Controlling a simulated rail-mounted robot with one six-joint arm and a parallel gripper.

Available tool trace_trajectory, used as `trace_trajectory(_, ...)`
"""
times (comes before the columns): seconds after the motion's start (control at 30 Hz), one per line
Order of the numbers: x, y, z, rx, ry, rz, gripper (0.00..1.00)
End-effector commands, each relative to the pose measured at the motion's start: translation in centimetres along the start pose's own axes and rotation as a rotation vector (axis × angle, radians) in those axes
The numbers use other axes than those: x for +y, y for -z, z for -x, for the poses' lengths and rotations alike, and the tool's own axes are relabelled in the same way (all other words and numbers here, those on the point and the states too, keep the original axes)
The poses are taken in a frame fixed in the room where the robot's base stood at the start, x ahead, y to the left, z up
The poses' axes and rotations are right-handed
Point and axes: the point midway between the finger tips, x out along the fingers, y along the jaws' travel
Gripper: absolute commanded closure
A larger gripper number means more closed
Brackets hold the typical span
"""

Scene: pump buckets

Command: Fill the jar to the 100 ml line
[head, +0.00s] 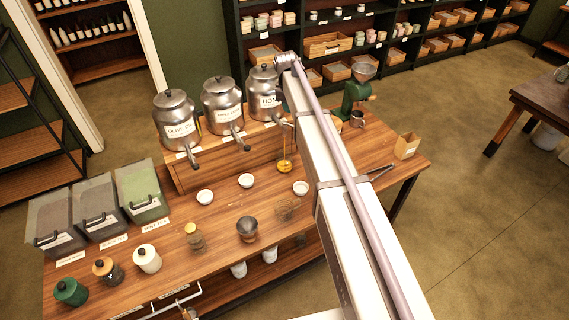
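The steel honey dispenser (262,96), its label partly hidden by my arm, stands rightmost on the wooden riser. A thin amber stream (284,147) runs down below its spout area to a small amber patch (285,167). I cannot tell whether that patch is inside a clear jar, and no 100 ml line can be read. An empty-looking clear glass vessel (284,209) stands nearer the front of the table. My arm crosses the view up to the honey dispenser; its gripper is hidden or cannot be made out.
Dispensers labelled olive oil (176,124) and another (223,105) stand to the left. Small white bowls (204,197) and a dark-topped jar (247,229) stand on the table (222,263). A green grinder (355,98) and a metal cup (358,119) are right of my arm.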

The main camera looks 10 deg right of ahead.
Motion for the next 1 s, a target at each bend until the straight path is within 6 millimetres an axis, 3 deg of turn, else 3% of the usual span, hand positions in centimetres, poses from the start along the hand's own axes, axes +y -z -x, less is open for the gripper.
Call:
trace_trajectory(0.07,0.0,0.0,0.0,0.000,0.000,0.000,0.63)
trace_trajectory(0.17,-0.4,-0.1,-0.7,-0.009,-0.016,0.018,0.73)
trace_trajectory(0.27,-2.3,-0.5,-3.6,-0.058,-0.105,0.126,0.82)
trace_trajectory(0.4,-7.0,-1.4,-9.1,-0.233,-0.377,0.465,0.96)
trace_trajectory(0.53,-11.6,-1.7,-11.9,-0.484,-0.670,0.849,1.00)
trace_trajectory(0.7,-15.8,-0.9,-11.1,-0.776,-0.916,1.178,1.00)
trace_trajectory(0.83,-16.9,-0.2,-9.8,-0.934,-0.981,1.333,1.00)
trace_trajectory(1.0,-16.8,0.0,-9.1,-0.965,-0.990,1.357,1.00)
